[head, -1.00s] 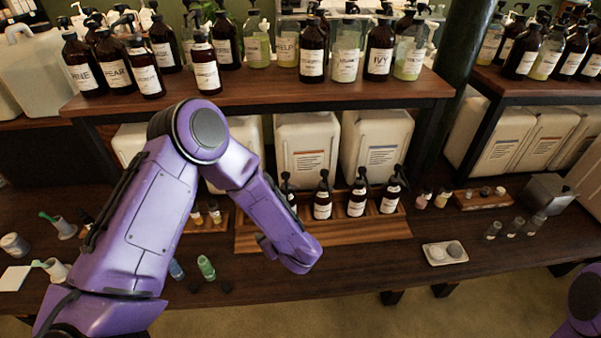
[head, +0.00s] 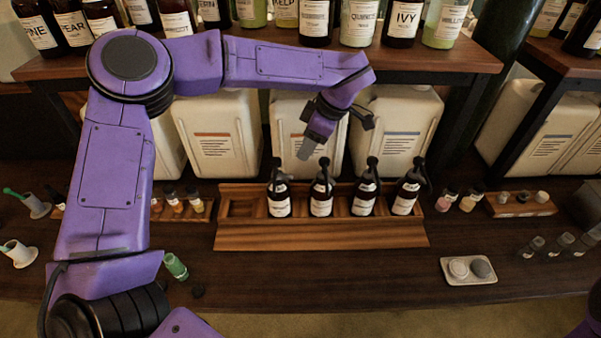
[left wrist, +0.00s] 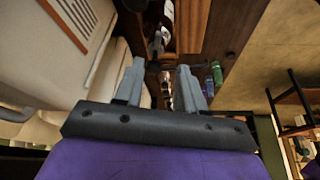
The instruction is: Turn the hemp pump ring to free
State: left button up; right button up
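Several dark pump bottles with black pump heads stand upright in a wooden rack (head: 320,234) on the bench. From left to right they include a first bottle (head: 279,203), a second bottle (head: 321,203), a third bottle (head: 364,201) and a rightmost bottle (head: 405,200). Their labels are too small to read, so I cannot tell which is hemp, or how any pump ring is turned. My left gripper (head: 308,148) is above and behind the second bottle, apart from it. In the left wrist view its two grey fingers (left wrist: 158,78) are spread with nothing between them. My right gripper is out of view.
White jerrycans (head: 399,128) stand close behind the rack. A shelf (head: 270,48) with labelled bottles overhangs them. Small vials (head: 182,200) are left of the rack, and a white dish (head: 468,269) lies to the right. The bench front is mostly clear.

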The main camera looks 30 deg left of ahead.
aim_at(290, 176)
pick_arm(q)
jog(key=p+x, duration=0.1)
jog(key=x, duration=0.4)
jog(key=p+x, duration=0.1)
jog(key=x, duration=0.4)
jog(key=shift+w, duration=0.2)
jog(key=shift+a+f, duration=0.15)
jog(key=shift+f, duration=0.3)
grip_shut()
jog(key=shift+w+a+n+g+p, duration=0.15)
jog(key=shift+w+n+g+p, duration=0.15)
jog(key=shift+n, duration=0.5)
jog(key=shift+w+a+n+g+p, duration=0.1)
jog(key=shift+w+n+g+p, duration=0.15)
jog(key=shift+n, duration=0.55)
